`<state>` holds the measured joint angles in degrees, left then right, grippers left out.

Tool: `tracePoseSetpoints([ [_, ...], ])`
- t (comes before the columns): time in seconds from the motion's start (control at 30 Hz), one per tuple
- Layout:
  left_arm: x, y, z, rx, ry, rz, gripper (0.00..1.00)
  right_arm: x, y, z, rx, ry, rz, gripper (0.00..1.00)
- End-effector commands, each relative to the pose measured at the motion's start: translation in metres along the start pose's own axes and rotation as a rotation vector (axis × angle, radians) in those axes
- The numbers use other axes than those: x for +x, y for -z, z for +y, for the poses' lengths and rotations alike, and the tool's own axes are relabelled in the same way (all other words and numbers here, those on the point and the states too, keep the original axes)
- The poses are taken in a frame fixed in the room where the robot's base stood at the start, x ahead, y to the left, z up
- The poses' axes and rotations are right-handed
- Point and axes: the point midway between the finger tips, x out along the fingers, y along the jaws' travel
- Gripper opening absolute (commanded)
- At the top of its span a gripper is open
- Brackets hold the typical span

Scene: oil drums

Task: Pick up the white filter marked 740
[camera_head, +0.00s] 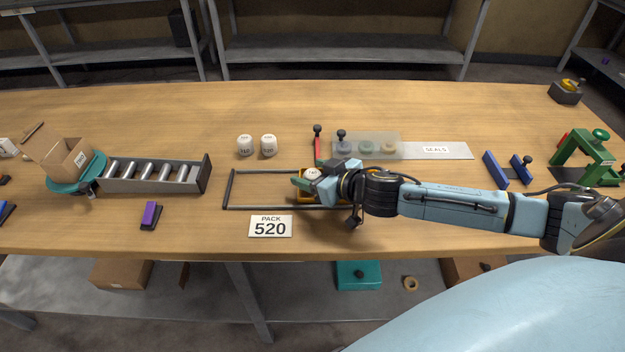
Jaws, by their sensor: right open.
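Two white filters stand upright side by side at the table's middle: a left one (245,145) and a right one (269,145). Their markings are too small to read surely; the right one seems to end in 20. Another white round top (313,174) shows at my right gripper, in a yellow holder inside the dark frame; its marking is not readable. I cannot make out 740 on any. My right gripper (306,184) is open, reaching in from the right, low around or just over that white top. The gripper and wrist hide part of it. My left gripper is out of view.
A dark rectangular frame (228,190) lies behind a sign reading PACK 520 (270,226). A roller track (150,176) and an open carton (62,152) are at left. A SEALS plate (455,151) and green press (590,155) are at right. The table's back is mostly clear.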

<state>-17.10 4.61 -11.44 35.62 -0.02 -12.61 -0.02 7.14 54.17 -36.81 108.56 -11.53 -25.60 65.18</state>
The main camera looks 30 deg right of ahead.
Motion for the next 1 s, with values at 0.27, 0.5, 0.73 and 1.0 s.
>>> tracePoseSetpoints([
  [0.27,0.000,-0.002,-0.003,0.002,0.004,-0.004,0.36,0.002,0.000,0.000,0.000,0.001,-0.001,0.62],
  [0.5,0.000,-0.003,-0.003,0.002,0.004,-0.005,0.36,0.002,0.000,0.000,0.000,0.001,0.000,0.32],
  [0.73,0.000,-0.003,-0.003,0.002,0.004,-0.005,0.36,0.002,0.000,0.000,-0.001,0.001,0.000,0.13],
  [1.0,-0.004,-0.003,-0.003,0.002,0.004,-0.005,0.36,-0.003,0.014,0.000,-0.002,0.002,0.004,0.13],
])
